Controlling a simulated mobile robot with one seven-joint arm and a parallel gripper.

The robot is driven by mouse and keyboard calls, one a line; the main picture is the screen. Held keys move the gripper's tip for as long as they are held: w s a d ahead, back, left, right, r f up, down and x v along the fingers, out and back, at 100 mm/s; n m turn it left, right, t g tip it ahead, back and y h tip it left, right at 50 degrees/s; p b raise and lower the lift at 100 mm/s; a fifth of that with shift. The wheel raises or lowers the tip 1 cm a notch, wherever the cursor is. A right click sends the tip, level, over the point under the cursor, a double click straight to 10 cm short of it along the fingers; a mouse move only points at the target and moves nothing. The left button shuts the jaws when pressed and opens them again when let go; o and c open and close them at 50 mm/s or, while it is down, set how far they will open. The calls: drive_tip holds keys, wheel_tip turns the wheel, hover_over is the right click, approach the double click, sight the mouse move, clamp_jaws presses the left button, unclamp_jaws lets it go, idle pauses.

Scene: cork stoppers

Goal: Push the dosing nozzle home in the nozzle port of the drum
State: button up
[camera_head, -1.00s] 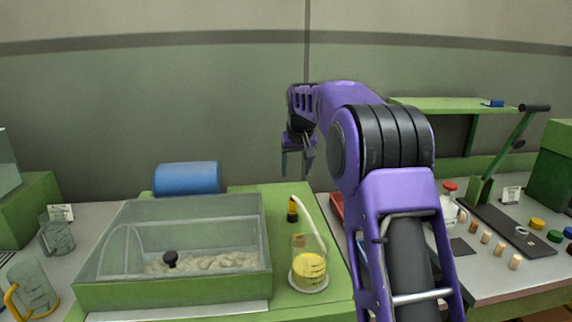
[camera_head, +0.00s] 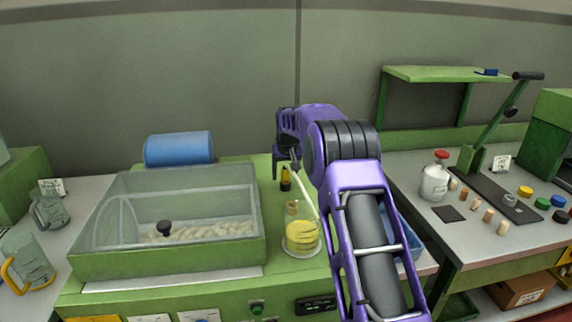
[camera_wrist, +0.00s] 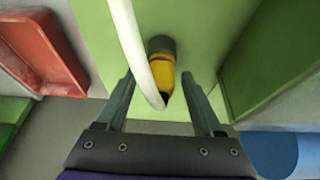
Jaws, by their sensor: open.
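The dosing nozzle (camera_head: 286,181), yellow with a dark collar, stands on the green top right of the clear-walled tank. In the wrist view the nozzle (camera_wrist: 162,70) lies between the spread fingers of my gripper (camera_wrist: 160,85), with a gap on both sides. My gripper (camera_head: 285,163) is open and reaches down just over the nozzle in the head view. A white hose (camera_wrist: 130,35) passes close in front of the nozzle. The blue drum (camera_head: 178,150) lies on its side behind the tank; part of it shows in the wrist view (camera_wrist: 275,153). I cannot make out its port.
The clear tank (camera_head: 110,262) with pale pieces inside fills the left of the green bench. A yellow-filled vessel (camera_head: 302,238) stands in front of the nozzle, near the hose. A red tray (camera_wrist: 40,50) lies left in the wrist view. Bottle, stoppers and lever press occupy the right table.

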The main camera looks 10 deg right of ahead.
drive_tip(key=shift+w+f, duration=0.2)
drive_tip(key=shift+f, duration=0.35)
clamp_jaws()
